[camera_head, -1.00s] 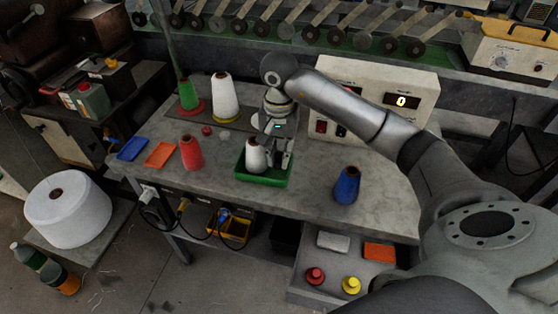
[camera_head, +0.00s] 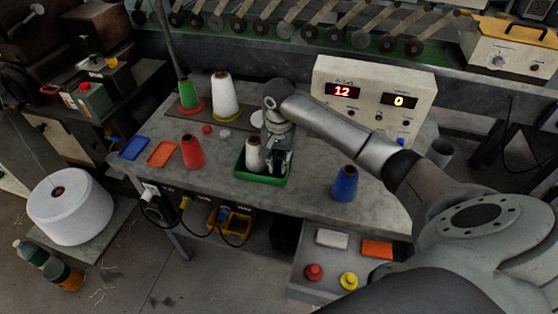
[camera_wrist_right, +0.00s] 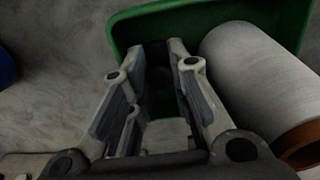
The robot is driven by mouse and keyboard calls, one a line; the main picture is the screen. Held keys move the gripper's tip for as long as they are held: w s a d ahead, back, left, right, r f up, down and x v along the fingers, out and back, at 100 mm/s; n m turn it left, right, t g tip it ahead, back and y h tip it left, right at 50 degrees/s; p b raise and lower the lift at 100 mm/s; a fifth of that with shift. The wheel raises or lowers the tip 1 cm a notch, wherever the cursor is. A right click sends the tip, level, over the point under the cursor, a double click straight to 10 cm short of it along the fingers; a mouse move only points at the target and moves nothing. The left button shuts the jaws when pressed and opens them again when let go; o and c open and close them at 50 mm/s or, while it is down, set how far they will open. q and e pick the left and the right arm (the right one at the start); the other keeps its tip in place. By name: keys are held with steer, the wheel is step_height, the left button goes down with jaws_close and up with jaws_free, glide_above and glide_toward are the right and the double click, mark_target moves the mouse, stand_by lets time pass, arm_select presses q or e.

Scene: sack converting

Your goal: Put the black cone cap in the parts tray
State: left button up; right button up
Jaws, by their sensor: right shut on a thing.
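The green parts tray (camera_head: 243,174) sits near the front edge of the table, and its wall shows in the right wrist view (camera_wrist_right: 125,30). A white cone (camera_head: 254,155) stands in it, and beside the fingers in the right wrist view (camera_wrist_right: 255,80). My right gripper (camera_head: 274,168) is low over the tray, right of the white cone. In the right wrist view its fingers (camera_wrist_right: 155,62) are shut on a dark thing, the black cone cap (camera_wrist_right: 157,55), mostly hidden between the pads against the dark tray. My left gripper is not in view.
A red cone (camera_head: 191,152) and orange (camera_head: 161,154) and blue (camera_head: 134,148) trays stand left. A blue cone (camera_head: 345,184) stands right, with clear tabletop between. Green (camera_head: 187,92) and white (camera_head: 224,95) cones stand behind. A display box (camera_head: 360,75) is at the back.

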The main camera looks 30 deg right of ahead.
mark_target(279, 163)
steer(key=shift+f, duration=0.2)
steer(key=o, duration=0.5)
steer(key=shift+r, duration=0.1)
steer(key=shift+r, duration=0.5)
step_height(279, 163, up, 11)
steer(key=shift+r+b, duration=0.15)
steer(key=shift+b, duration=0.75)
